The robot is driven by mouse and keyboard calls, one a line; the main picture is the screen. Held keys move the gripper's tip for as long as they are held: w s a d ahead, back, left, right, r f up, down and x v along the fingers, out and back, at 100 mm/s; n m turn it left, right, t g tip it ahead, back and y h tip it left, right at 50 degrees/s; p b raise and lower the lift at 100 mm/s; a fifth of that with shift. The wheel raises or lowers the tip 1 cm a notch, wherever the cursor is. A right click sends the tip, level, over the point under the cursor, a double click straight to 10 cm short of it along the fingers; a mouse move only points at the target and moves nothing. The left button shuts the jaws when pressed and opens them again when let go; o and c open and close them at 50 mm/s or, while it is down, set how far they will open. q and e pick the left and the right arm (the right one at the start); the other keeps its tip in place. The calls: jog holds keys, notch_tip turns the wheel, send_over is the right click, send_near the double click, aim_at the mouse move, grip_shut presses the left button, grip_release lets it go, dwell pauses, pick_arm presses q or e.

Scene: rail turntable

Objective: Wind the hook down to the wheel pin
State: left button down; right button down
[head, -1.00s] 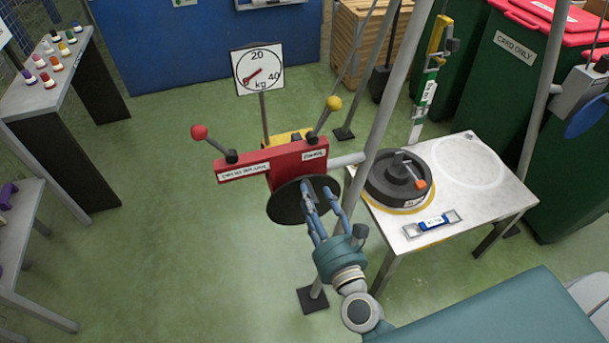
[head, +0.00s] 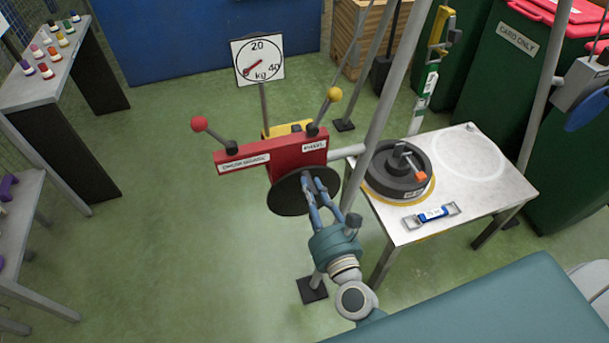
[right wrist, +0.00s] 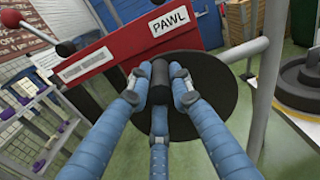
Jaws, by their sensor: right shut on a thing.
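A red winch box (head: 298,160) with a lever ending in a red ball (head: 198,124) and one ending in a yellow ball (head: 334,94) carries a black crank disc (head: 286,201). My right gripper (head: 314,184) is at the disc's face. In the right wrist view its blue fingers close around a dark upright handle (right wrist: 160,88) in front of the disc. A dark round wheel (head: 386,185) lies on the white table (head: 478,203); a grey piece with an orange end (head: 420,176) is over its middle. I cannot make out a separate hook. My left gripper is out of view.
A round dial (head: 257,63) marked in kg stands behind the winch. Grey poles (head: 373,110) rise between winch and table. Green floor left of the winch is clear.

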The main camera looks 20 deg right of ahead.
jog(key=shift+a+f+n, duration=0.15)
jog(key=shift+a+n, duration=0.75)
jog(key=shift+a, duration=0.1)
jog(key=shift+a+f+n+p, duration=0.2)
jog(key=shift+a+n+p, duration=0.3)
jog(key=shift+n, duration=0.1)
jog(key=shift+a+f+n, duration=0.15)
jog(key=shift+a+n, duration=0.2)
jog(key=shift+n, duration=0.25)
